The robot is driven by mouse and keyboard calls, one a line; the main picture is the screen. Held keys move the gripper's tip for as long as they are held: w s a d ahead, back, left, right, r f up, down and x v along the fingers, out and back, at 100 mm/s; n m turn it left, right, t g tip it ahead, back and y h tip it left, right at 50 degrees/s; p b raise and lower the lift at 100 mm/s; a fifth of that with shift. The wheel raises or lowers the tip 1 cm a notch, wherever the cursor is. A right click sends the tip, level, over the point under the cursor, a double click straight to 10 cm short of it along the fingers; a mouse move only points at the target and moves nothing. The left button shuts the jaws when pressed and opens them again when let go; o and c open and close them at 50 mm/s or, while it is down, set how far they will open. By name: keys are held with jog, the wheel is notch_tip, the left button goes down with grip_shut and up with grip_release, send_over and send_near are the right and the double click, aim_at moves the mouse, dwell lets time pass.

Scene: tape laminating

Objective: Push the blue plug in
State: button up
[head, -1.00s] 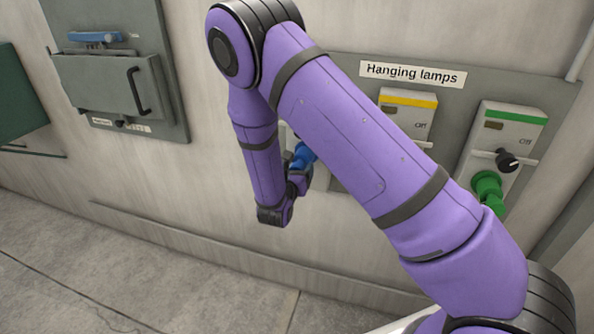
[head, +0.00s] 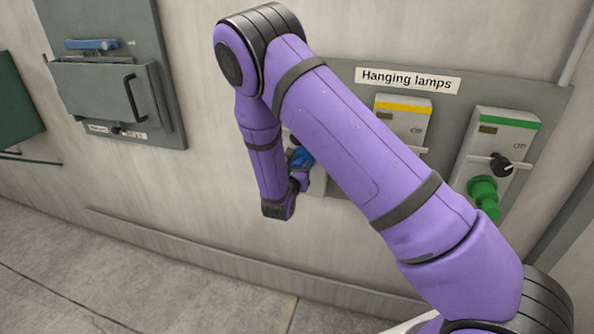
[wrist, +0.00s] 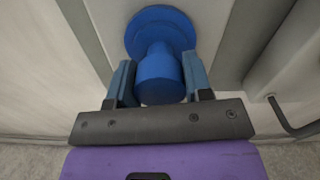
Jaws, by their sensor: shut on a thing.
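The blue plug (wrist: 158,78) is in the middle of the wrist view, with its round blue flange (wrist: 160,30) against the pale grey panel face. My gripper (wrist: 160,85) has one finger on each side of the plug's body and is shut on it. In the head view the plug (head: 301,157) is a small blue patch beside my gripper (head: 299,176), mostly hidden by my purple arm. How deep the plug sits in its socket cannot be seen.
The "Hanging lamps" board (head: 350,75) carries a yellow-striped unit (head: 403,118) and a green-striped unit (head: 497,150) with a black knob and a green plug (head: 484,192). A grey box with a handle (head: 105,90) hangs at the left. Open floor lies below.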

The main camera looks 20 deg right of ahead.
jog(key=o, duration=1.3)
jog(key=shift+w+d, duration=0.1)
jog(key=shift+w, duration=0.1)
jog(key=v, duration=1.1)
jog(key=s+d+r+m+g+h, duration=0.1)
jog(key=s+d+r+m+g, duration=0.55)
jog(key=r+m, duration=0.25)
jog(key=s+d+r+m+g+h, duration=0.1)
jog(key=s+d+r+m+g, duration=0.45)
jog(key=d+r+m, duration=0.35)
jog(key=s+a+r+m+t+y, duration=0.1)
jog(key=s+a+r+m+y, duration=0.1)
jog(key=s+r+m+y, duration=0.4)
jog(key=s+a+r+m+t+y, duration=0.1)
jog(key=s+r+m+y, duration=0.5)
jog(key=s, duration=0.8)
jog(key=shift+a+r+m+t+y, duration=0.3)
jog(key=shift+a+r+t, duration=0.1)
jog(key=shift+a+r, duration=0.45)
